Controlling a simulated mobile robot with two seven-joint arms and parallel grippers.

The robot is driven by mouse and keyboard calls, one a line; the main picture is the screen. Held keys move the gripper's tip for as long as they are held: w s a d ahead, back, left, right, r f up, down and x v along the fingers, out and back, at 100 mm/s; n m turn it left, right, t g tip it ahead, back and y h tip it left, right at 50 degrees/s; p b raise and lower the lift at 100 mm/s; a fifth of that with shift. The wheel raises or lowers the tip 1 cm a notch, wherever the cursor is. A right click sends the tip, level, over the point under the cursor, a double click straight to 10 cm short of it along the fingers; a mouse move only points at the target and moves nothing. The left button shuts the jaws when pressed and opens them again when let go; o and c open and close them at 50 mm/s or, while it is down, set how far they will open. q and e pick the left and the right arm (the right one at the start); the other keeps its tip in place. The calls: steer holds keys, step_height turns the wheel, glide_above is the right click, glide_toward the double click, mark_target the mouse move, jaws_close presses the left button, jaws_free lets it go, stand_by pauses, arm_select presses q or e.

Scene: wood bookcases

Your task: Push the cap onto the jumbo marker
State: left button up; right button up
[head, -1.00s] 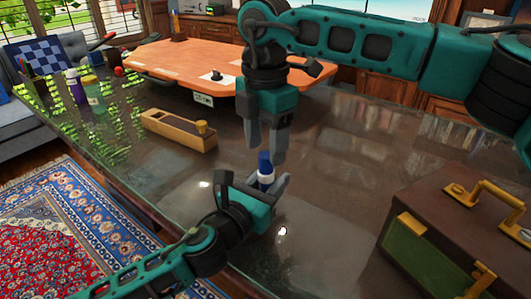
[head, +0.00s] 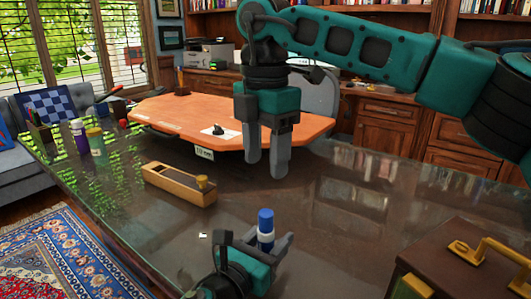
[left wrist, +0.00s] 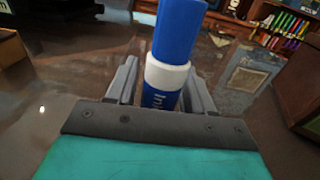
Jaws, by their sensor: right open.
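The jumbo marker (head: 265,240) stands upright, with a white upper body and a blue label. Its blue cap (head: 265,218) sits on top, right above the white band, and also shows in the left wrist view (left wrist: 178,30). I cannot tell whether the cap is fully seated. My left gripper (head: 268,246) is shut on the marker's body, one finger on each side of it in the left wrist view. My right gripper (head: 265,172) is open and empty, pointing down above the cap with a clear gap.
A brown case with yellow handles (head: 460,275) stands at the front right. Bottles (head: 88,140) stand at the far left. An orange-topped table (head: 170,112) is behind.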

arm_select(q)
steer(key=shift+o, duration=1.2)
steer(key=shift+s, duration=0.1)
steer(key=p+v, duration=0.1)
steer(key=v, duration=1.1)
steer(key=shift+s+a, duration=0.2)
steer(key=shift+s, duration=0.15)
